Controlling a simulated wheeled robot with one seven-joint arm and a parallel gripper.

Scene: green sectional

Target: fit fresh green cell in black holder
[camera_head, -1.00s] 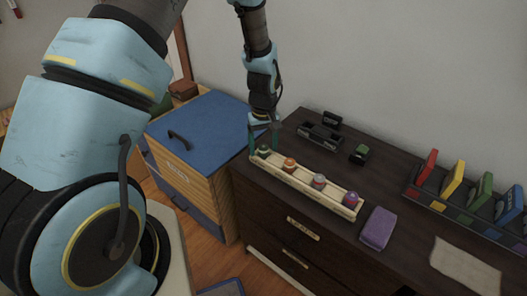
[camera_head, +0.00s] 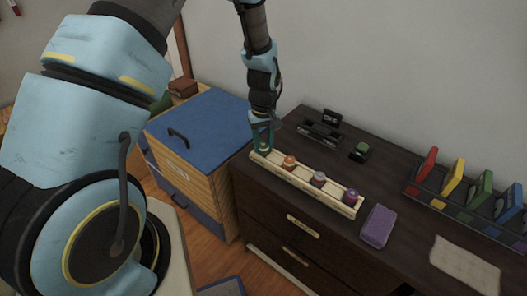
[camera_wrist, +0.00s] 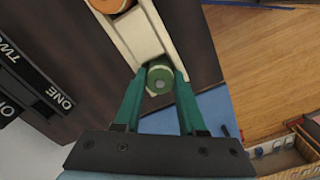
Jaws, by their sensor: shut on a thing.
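The green cell (camera_wrist: 160,80) stands at the end of the cream tray (camera_wrist: 133,35). My gripper (camera_wrist: 162,74) is shut on it, with one teal finger on each side. In the head view my gripper (camera_head: 262,146) points down at the tray's left end and mostly hides the cell. The black holder (camera_head: 320,131) lies behind the tray on the dark cabinet. In the wrist view the black holder (camera_wrist: 32,80) shows at the left, with the labels ONE and TWO.
Orange (camera_head: 290,161), grey (camera_head: 319,178) and purple (camera_head: 350,195) cells stand along the tray. A small black item with a green top (camera_head: 360,151) sits behind it. A purple block (camera_head: 378,227) and a rack of coloured cards (camera_head: 463,203) are at right. A blue-topped chest (camera_head: 205,125) stands left.

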